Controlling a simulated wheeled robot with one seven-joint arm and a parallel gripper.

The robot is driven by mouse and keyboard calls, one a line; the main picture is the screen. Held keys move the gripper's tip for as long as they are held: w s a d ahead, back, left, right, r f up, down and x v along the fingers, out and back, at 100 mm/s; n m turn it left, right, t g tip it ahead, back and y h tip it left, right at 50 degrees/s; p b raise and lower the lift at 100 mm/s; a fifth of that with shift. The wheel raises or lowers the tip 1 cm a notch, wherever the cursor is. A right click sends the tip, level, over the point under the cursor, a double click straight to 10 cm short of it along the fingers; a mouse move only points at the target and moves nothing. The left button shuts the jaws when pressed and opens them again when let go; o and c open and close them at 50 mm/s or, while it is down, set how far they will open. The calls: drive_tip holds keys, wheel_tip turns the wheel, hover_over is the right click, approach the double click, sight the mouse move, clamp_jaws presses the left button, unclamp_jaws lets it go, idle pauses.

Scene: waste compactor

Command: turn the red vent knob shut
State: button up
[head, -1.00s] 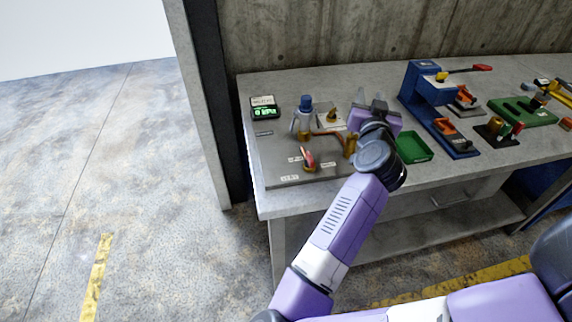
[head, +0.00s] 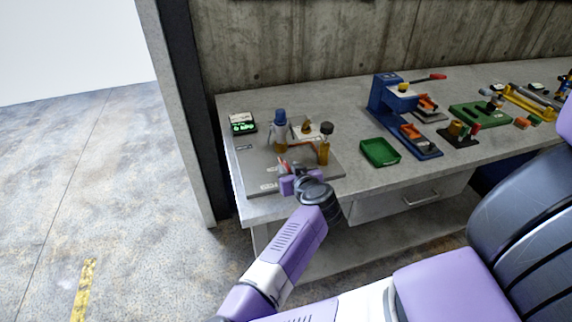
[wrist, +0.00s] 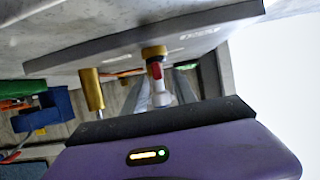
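The red vent knob (head: 283,162) stands near the front of the grey plate (head: 325,176) at the left end of the bench. In the wrist view the red knob (wrist: 156,71) shows on a brass base, with a pale part beyond it. My gripper (head: 286,172) is low over the plate's front, right by the knob. In the wrist view my gripper (wrist: 162,78) has its two grey fingers apart, with the knob between them in the picture. I cannot tell whether either finger touches it. My gripper hides part of the knob in the head view.
A blue-capped fitting (head: 280,126) and a dark-capped brass post (head: 325,145) stand behind the knob. A small display (head: 242,122) glows green at the back left. A green tray (head: 380,152) and a blue press (head: 392,98) stand to the right.

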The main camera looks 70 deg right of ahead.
sight(287, 166)
drive_tip(key=shift+x, duration=1.65)
clamp_jaws()
